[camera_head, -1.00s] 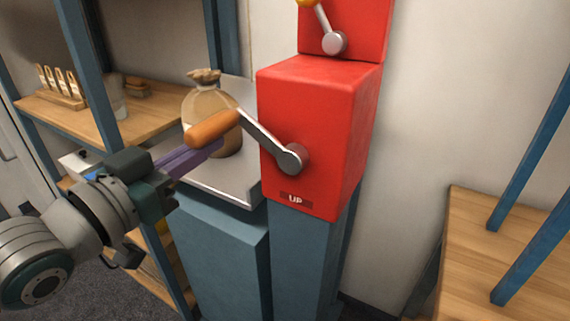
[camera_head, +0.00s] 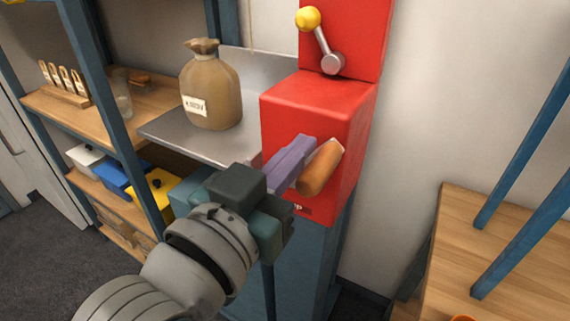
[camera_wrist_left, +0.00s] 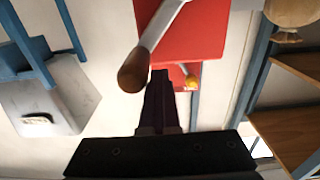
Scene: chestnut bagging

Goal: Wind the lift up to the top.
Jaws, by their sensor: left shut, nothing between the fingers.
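The red winding box (camera_head: 290,105) carries a crank with an orange-brown handle (camera_head: 321,168) at its front. The handle points out toward me and hides most of the crank arm. My left gripper (camera_head: 308,143) is shut and empty, its purple fingers close against the handle's left side. In the left wrist view the handle (camera_wrist_left: 133,72) lies just left of the fingertips (camera_wrist_left: 160,76), with the pale crank arm (camera_wrist_left: 162,24) running up right. I cannot tell whether they touch. The grey lift platform (camera_head: 175,134) bears a tied brown sack (camera_head: 212,95), standing upright left of the box.
A lever with a yellow knob (camera_head: 308,18) sits on the red panel above the box. Shelves with blue posts (camera_head: 115,130) stand at left, holding a yellow bin (camera_head: 150,196) and a blue bin (camera_head: 117,176). A wooden table (camera_head: 460,250) is at right.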

